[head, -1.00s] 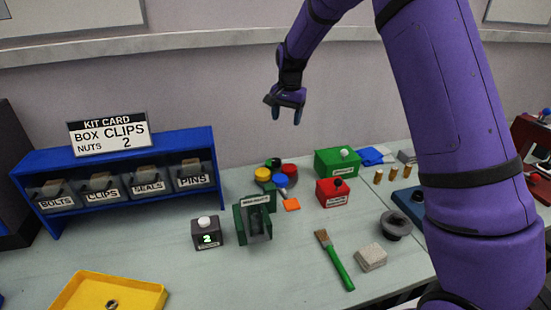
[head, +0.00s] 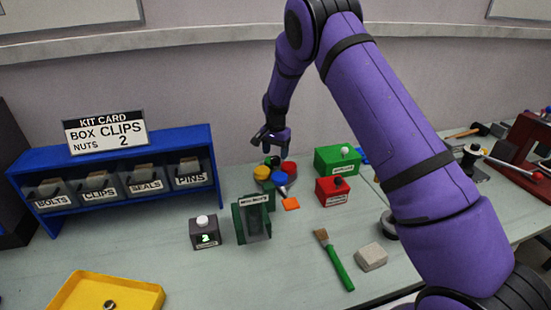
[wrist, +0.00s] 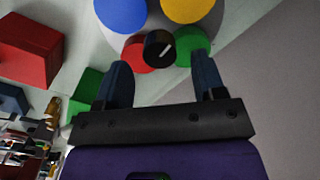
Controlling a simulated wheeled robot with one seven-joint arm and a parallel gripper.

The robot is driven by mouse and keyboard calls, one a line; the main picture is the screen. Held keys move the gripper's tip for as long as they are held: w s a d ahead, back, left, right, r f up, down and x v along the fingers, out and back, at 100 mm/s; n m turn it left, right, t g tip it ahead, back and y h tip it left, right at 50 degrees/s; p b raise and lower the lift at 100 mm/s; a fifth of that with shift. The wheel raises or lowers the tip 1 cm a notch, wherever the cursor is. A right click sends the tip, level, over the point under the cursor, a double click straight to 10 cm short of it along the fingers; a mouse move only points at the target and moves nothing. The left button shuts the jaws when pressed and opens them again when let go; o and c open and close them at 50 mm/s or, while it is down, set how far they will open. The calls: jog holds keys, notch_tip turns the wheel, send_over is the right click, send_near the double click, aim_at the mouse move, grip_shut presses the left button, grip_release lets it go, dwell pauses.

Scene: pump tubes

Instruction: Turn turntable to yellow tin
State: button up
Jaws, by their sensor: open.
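The wrist view also shows the blue tin (wrist: 121,12), yellow tin (wrist: 188,8) and red tin (wrist: 138,56). A black knob (wrist: 159,47) with a white mark stands among the tins. My gripper (head: 273,150) is open and empty just above the turntable. In the wrist view its fingers (wrist: 162,78) point toward the knob, which appears between them.
A green box (head: 337,161) and a red box (head: 332,191) stand right of the turntable. A dark green stand (head: 252,220) and an orange piece (head: 291,204) are in front. A blue rack (head: 130,205) stands left. A brush (head: 338,266) and a grey block (head: 371,257) lie nearer.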

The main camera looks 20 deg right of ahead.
aim_at(275, 158)
jog(key=shift+f, duration=1.55)
grip_shut()
